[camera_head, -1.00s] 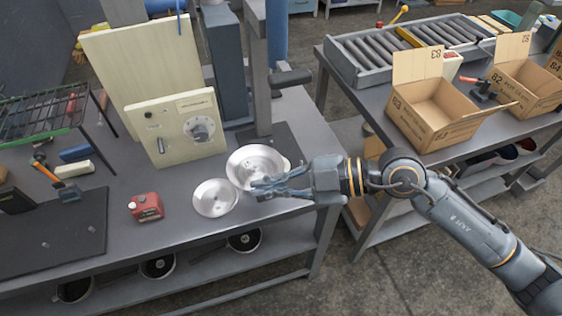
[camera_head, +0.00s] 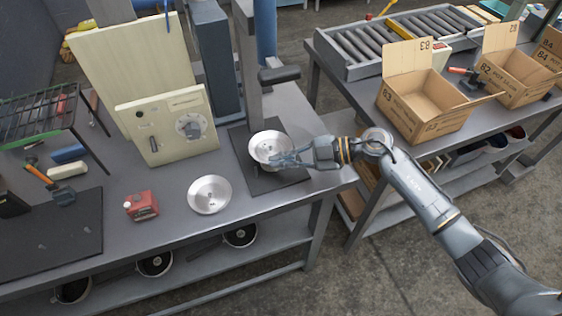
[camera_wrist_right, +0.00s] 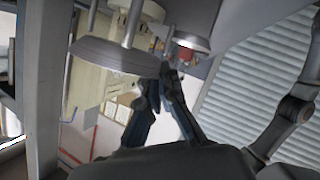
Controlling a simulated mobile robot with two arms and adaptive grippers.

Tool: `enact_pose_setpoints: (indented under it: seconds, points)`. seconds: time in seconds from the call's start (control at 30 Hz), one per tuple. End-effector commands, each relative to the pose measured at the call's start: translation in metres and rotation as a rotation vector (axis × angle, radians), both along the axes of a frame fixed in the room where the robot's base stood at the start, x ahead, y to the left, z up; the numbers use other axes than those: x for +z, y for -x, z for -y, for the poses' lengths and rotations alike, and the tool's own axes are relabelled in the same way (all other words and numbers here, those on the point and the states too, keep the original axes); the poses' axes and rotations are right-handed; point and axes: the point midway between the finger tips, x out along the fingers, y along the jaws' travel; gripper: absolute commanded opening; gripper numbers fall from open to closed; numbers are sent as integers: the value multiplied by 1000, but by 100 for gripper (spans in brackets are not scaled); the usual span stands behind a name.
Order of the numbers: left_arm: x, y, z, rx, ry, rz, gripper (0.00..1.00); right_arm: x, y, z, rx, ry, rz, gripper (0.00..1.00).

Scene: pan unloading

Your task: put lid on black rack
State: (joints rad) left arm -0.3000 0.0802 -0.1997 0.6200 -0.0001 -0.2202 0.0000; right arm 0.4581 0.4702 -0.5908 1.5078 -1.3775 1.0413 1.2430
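My right gripper (camera_head: 290,158) has its fingers closed at the near right rim of a round silver lid (camera_head: 266,143). The lid appears held over the dark flat plate (camera_head: 240,136) at the foot of the grey post; whether it touches the plate is unclear. In the right wrist view the lid (camera_wrist_right: 115,55) is by the fingertips (camera_wrist_right: 160,85). A second silver round dish or lid (camera_head: 209,194) lies on the grey table. A black wire rack (camera_head: 35,115) stands at the far left of the table. My left gripper is not in view.
A cream panel with a dial (camera_head: 170,125) stands behind. The grey post (camera_head: 246,60) with a horizontal arm rises by the plate. Cardboard boxes (camera_head: 425,105) stand on the right table. Black pans (camera_head: 155,263) lie on the lower shelf.

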Motion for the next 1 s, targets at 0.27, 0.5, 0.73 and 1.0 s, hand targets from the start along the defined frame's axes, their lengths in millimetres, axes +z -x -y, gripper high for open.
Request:
enact_pose_setpoints:
  seconds: [0.27,0.5,0.73,1.0]
  points:
    - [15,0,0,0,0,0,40,-13,1,-1,1,0,0,0]
    - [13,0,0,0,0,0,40,-15,1,0,2,1,-1,0]
    - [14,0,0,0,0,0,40,-16,1,0,2,1,-1,28]
    - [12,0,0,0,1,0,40,-16,1,0,1,1,-2,28]
